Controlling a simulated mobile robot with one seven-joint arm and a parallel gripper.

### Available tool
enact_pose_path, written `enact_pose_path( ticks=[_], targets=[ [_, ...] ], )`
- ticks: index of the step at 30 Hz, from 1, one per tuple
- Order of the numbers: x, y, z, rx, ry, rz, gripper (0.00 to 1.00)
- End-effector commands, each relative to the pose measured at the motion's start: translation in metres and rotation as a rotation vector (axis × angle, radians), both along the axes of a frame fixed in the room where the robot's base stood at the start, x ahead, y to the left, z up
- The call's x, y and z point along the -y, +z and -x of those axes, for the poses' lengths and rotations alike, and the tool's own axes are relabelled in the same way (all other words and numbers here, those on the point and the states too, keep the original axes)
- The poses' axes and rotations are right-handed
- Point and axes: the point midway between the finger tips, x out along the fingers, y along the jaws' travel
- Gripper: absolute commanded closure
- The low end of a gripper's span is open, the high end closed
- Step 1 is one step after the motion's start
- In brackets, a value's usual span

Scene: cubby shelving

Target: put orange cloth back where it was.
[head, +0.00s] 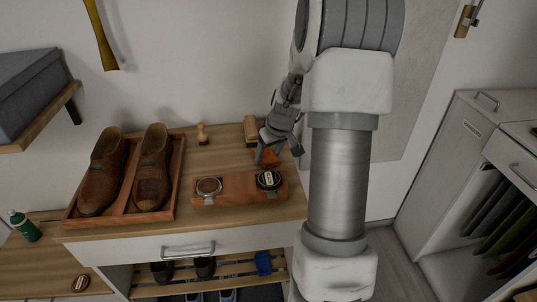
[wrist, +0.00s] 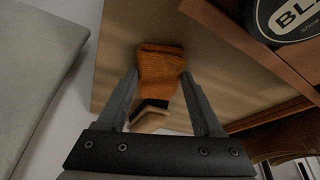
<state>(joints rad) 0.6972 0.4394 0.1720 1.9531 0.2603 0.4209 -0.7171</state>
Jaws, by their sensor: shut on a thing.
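The orange cloth (head: 268,157) is at the right part of the wooden cabinet top, just behind the wooden tray with two round tins. My gripper (head: 275,148) reaches down from above and is shut on the cloth. In the wrist view the orange cloth (wrist: 160,64) sits between the two fingertips of my gripper (wrist: 160,76), folded and bunched. I cannot tell whether its underside touches the cabinet top.
The tin tray (head: 232,199) lies just in front. A wooden brush (head: 251,128) and a small wooden-handled tool (head: 202,133) stand behind. Brown shoes (head: 152,170) fill a shoe tray (head: 174,190) at left. Some cabinet top (head: 222,150) is clear.

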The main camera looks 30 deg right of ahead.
Motion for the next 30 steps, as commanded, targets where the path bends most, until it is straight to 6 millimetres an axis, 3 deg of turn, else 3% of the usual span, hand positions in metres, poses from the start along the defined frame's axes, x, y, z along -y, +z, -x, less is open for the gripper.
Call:
enact_pose_path(
  ticks=[9, 10, 14, 25, 30],
  targets=[
    [0.0, -0.004, 0.0, 0.001, 0.001, 0.001, 0.77],
    [0.0, -0.002, 0.0, 0.001, 0.001, 0.001, 0.27],
    [0.0, -0.001, 0.0, 0.001, 0.001, 0.001, 0.03],
    [0.0, 0.002, 0.0, 0.001, 0.001, 0.001, 0.02],
    [0.0, 0.024, 0.008, 0.004, 0.0, 0.003, 0.02]
  ],
)
